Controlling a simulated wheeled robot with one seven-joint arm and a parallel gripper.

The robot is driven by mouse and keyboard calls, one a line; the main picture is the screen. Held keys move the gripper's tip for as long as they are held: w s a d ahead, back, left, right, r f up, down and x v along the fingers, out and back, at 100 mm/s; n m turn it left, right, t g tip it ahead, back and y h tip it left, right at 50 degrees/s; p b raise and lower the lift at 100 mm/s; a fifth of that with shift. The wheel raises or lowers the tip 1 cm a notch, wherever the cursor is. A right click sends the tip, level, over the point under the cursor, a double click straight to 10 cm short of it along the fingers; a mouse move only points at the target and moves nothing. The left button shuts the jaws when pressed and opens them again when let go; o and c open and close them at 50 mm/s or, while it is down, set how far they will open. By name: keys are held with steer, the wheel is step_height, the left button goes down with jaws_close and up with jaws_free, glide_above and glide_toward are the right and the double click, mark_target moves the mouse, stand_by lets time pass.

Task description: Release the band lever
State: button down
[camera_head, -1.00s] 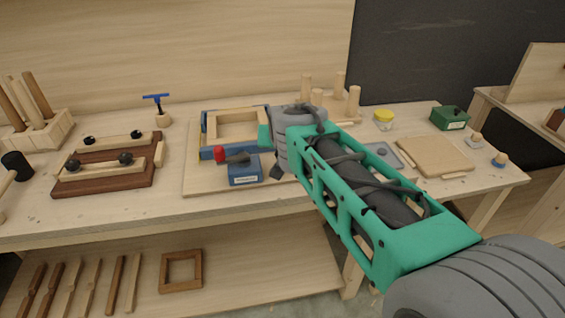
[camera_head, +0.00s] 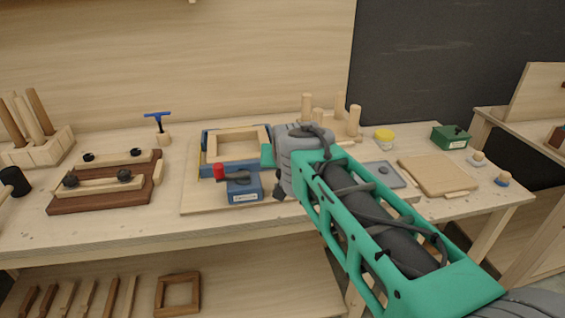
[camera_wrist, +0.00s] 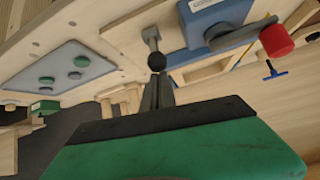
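The band lever is a dark handle (camera_head: 236,176) with a red knob (camera_head: 219,171), on top of a labelled blue box (camera_head: 243,190) at the front of the blue clamp frame (camera_head: 205,157). The wrist view shows the red knob (camera_wrist: 276,40), the grey handle (camera_wrist: 240,36) and the blue box (camera_wrist: 212,16) at upper right. My gripper (camera_head: 280,194) is just right of the box, apart from the lever. In the wrist view its dark fingers (camera_wrist: 158,78) look close together, with a small black ball (camera_wrist: 157,61) at their tips. Whether they touch it is unclear.
A light wooden frame (camera_head: 239,134) sits inside the blue clamp frame. Wooden pegs (camera_head: 340,105) stand behind my arm. A grey plate (camera_head: 375,177), a wooden board (camera_head: 435,175) and a yellow-lidded jar (camera_head: 384,136) are at right. A brown jig (camera_head: 100,200) is at left.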

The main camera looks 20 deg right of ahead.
steer(key=s+r, duration=0.4)
steer(key=r, duration=0.4)
steer(key=shift+s+a+p, duration=0.15)
steer(key=shift+s+p, duration=0.25)
steer(key=shift+p, duration=0.05)
steer(key=shift+r, duration=0.1)
steer(key=shift+s, duration=0.1)
steer(key=s+a+f+n+g+p, duration=0.1)
steer(key=s+f+g+p, duration=0.2)
steer(key=s+f+p, duration=0.2)
steer(key=s+a+f+n+g+y+p, duration=0.1)
steer(key=s+f+n+g+p, duration=0.1)
steer(key=s+f, duration=0.4)
steer(key=s+g+p, duration=0.1)
steer(key=s+p, duration=0.1)
steer(key=s, duration=0.3)
steer(key=shift+a+f+y+p, duration=0.2)
steer(key=shift+f+y+p, duration=0.1)
steer(key=shift+f+p, duration=0.1)
steer(key=c, duration=2.2)
jaws_free()
steer(key=shift+r, duration=0.1)
